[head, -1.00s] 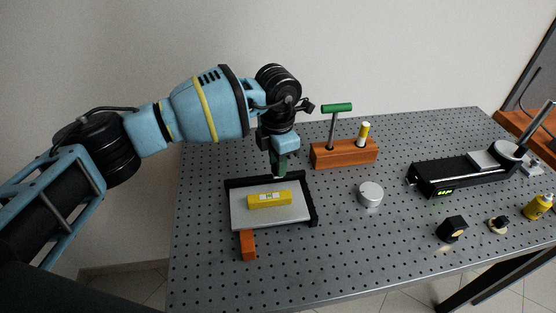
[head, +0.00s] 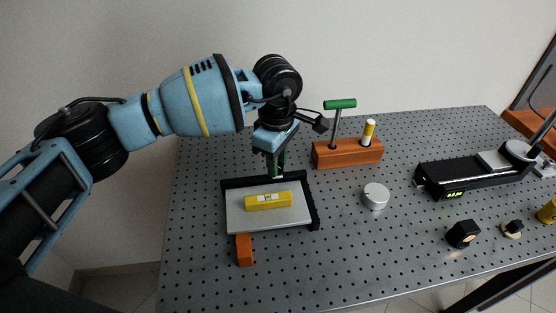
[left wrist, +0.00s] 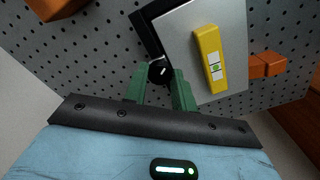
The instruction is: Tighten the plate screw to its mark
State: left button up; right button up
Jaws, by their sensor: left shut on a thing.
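The plate (head: 237,216) is a light grey slab in a black frame on the perforated bench. A yellow spirit level (head: 267,200) lies on it and also shows in the left wrist view (left wrist: 213,55). The plate screw (left wrist: 159,71) has a round black head with a white line, at a corner of the black frame. My left gripper (head: 277,174) points down at the plate's back edge. In the left wrist view its green fingers (left wrist: 160,82) are shut on the screw head, one on each side. The mark cannot be made out clearly. My right gripper is not in view.
An orange block (head: 244,250) touches the plate's front. A wooden stand (head: 347,154) behind right holds a green T-handled tool (head: 339,105) and a yellow-white piece (head: 369,131). A silver cylinder (head: 375,196) and a black device (head: 470,178) are further right.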

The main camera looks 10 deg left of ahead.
pick_arm(q)
jog(key=m+b, duration=0.1)
jog(key=m, duration=0.2)
jog(key=shift+f+m, duration=0.15)
jog(key=shift+m, duration=0.15)
jog(key=shift+m+b, duration=0.45)
jog(key=shift+m, duration=0.85)
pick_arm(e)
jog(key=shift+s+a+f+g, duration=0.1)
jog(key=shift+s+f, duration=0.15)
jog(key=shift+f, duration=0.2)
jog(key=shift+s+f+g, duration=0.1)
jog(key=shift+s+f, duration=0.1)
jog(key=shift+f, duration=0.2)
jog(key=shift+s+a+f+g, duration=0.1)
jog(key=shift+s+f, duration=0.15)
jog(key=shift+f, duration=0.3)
pick_arm(q)
jog(key=o, duration=1)
jog(key=shift+r, duration=0.2)
jog(key=shift+r, duration=3.85)
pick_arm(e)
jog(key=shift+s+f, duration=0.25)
pick_arm(q)
jog(key=shift+s+f, duration=0.1)
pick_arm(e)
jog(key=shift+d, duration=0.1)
